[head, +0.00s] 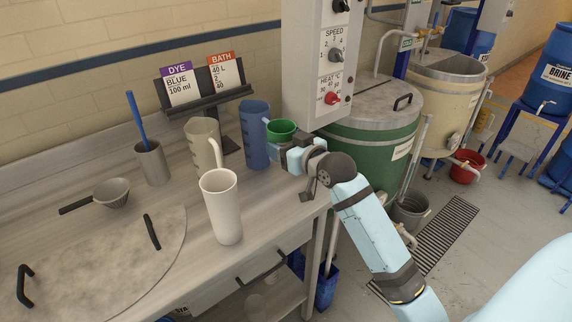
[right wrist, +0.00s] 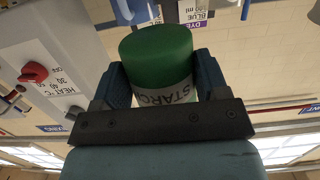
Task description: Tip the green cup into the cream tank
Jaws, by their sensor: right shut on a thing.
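The green cup (head: 281,128) is at the back right of the counter, just below the control box. My right gripper (head: 284,142) is shut on it. In the right wrist view the cup (right wrist: 158,58) sits between the two fingers, with a white label reading STARCH. Whether the cup touches the counter is not clear. The cream tank (head: 438,105) stands on the floor to the right, beyond the green tank. Its open top shows, but its contents are hard to make out. My left gripper is in neither view.
A lidded green tank (head: 372,140) stands between the counter and the cream tank. The control box (head: 316,60) hangs close beside the cup. A blue jug (head: 255,140), a beige jug (head: 203,148) and a white jug (head: 221,208) stand left of it. A red bucket (head: 465,167) is on the floor.

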